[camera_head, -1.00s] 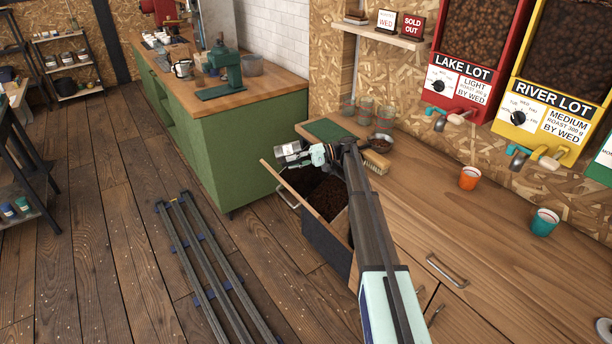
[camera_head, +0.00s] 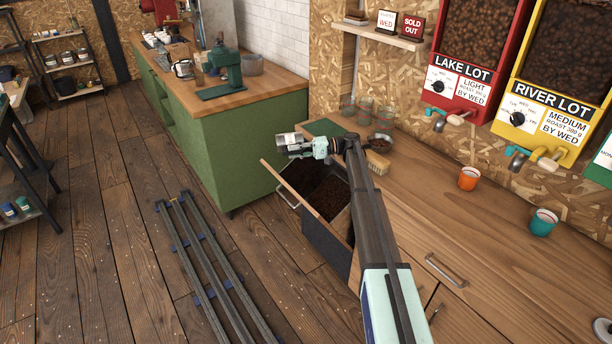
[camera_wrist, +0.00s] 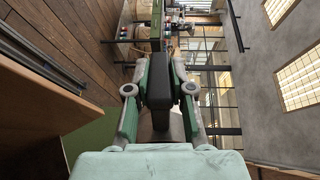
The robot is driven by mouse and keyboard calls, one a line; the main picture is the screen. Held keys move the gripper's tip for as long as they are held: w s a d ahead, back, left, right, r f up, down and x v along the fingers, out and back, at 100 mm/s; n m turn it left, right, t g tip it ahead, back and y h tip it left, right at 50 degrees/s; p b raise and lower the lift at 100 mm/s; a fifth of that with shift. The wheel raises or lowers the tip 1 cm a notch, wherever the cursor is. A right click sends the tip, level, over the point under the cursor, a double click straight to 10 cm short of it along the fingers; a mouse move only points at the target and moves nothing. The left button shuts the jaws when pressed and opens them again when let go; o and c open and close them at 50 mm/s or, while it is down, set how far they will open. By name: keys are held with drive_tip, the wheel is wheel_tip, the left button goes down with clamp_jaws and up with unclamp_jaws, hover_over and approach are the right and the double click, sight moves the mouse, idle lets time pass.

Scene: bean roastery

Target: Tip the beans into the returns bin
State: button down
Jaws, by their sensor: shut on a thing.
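An open pull-out drawer (camera_head: 328,238) has a wooden front and dark sides. Dark brown beans or grounds (camera_head: 329,196) lie in it, and part is hidden by my arm. No label naming the returns bin can be read. My gripper (camera_head: 318,147) is above the drawer's far part, pointing left. Any beans in the held thing are hidden.
The wooden counter (camera_head: 480,240) carries a small bowl of beans (camera_head: 382,142), a brush (camera_head: 377,163), an orange cup (camera_head: 468,178) and a teal cup (camera_head: 543,222). A green cabinet (camera_head: 255,150) stands beyond the drawer. Floor rails (camera_head: 210,262) lie to the left.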

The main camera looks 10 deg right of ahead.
sight(297, 140)
drive_tip(key=shift+d+r+y, duration=0.2)
drive_tip(key=shift+r+y, duration=0.3)
drive_tip(key=shift+r, duration=0.7)
drive_tip(key=shift+d+r+y, duration=0.15)
drive_tip(key=shift+r+y, duration=0.35)
drive_tip(key=shift+r, duration=0.7)
drive_tip(key=shift+d+r+y, duration=0.15)
drive_tip(key=shift+r+y, duration=0.3)
drive_tip(key=shift+r, duration=0.45)
drive_tip(key=shift+d+r+y, duration=0.15)
drive_tip(key=shift+r+y, duration=0.3)
drive_tip(key=shift+r, duration=0.45)
drive_tip(key=shift+d+r+y, duration=0.25)
drive_tip(key=shift+r+y, duration=0.3)
drive_tip(key=shift+r, duration=0.05)
drive_tip(key=shift+d+r+y, duration=0.25)
drive_tip(key=shift+r+y, duration=0.3)
drive_tip(key=shift+r, duration=0.05)
idle(0.8)
drive_tip(key=shift+a+f+h, duration=0.15)
drive_tip(key=shift+f+h, duration=0.05)
drive_tip(key=shift+h, duration=0.1)
drive_tip(key=f+h, duration=0.1)
drive_tip(key=f, duration=0.1)
drive_tip(key=a+f+h, duration=0.1)
drive_tip(key=f, duration=0.1)
drive_tip(key=shift+h, duration=0.3)
drive_tip(key=shift+f, duration=0.1)
